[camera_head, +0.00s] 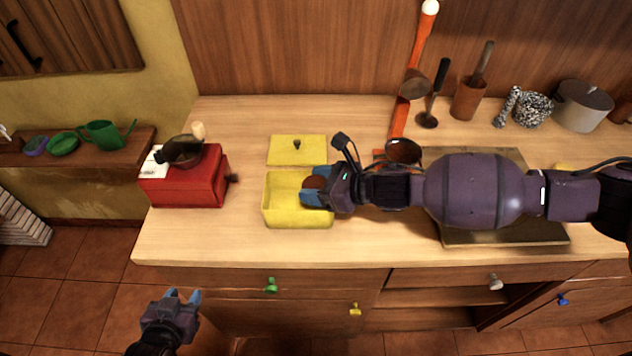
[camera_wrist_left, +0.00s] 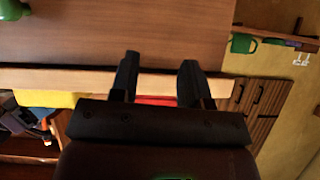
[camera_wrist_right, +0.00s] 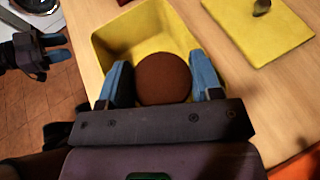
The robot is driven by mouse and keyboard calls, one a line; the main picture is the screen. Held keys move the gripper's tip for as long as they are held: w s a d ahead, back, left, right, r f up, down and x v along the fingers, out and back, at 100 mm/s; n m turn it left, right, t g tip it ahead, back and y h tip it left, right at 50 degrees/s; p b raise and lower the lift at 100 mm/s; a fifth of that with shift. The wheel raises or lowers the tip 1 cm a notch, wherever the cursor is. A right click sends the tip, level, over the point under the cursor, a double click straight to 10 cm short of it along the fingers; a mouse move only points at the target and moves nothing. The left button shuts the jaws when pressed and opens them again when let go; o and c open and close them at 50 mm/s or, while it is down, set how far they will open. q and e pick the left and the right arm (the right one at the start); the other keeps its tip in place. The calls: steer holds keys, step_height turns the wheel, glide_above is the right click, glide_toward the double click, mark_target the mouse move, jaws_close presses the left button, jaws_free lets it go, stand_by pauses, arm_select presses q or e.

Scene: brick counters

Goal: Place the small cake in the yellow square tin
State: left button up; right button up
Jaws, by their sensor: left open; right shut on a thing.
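The small cake (camera_wrist_right: 163,79) is round and brown. My right gripper (camera_wrist_right: 163,85) is shut on it, with one blue finger on each side. The yellow square tin (camera_head: 283,218) stands open on the counter. The cake (camera_head: 315,182) and fingertips are over the right part of the tin; I cannot tell whether the cake touches its floor. The tin (camera_wrist_right: 118,37) also shows beneath the cake in the right wrist view. Its yellow lid (camera_head: 283,145) lies flat behind it. My left gripper (camera_head: 182,297) is open and empty, low in front of the counter.
A red coffee grinder (camera_head: 190,187) stands left of the tin. A dark board (camera_head: 505,236) lies under my right arm. Utensils and a pot (camera_head: 582,106) stand at the back right. The counter front (camera_head: 220,250) is clear.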

steer(key=o, duration=0.6)
steer(key=shift+o, duration=0.2)
steer(key=shift+r+p, duration=0.35)
steer(key=shift+r, duration=0.2)
steer(key=shift+d+r, duration=0.2)
steer(key=shift+d, duration=0.1)
steer(key=v, duration=1.1)
steer(key=shift+s, duration=0.25)
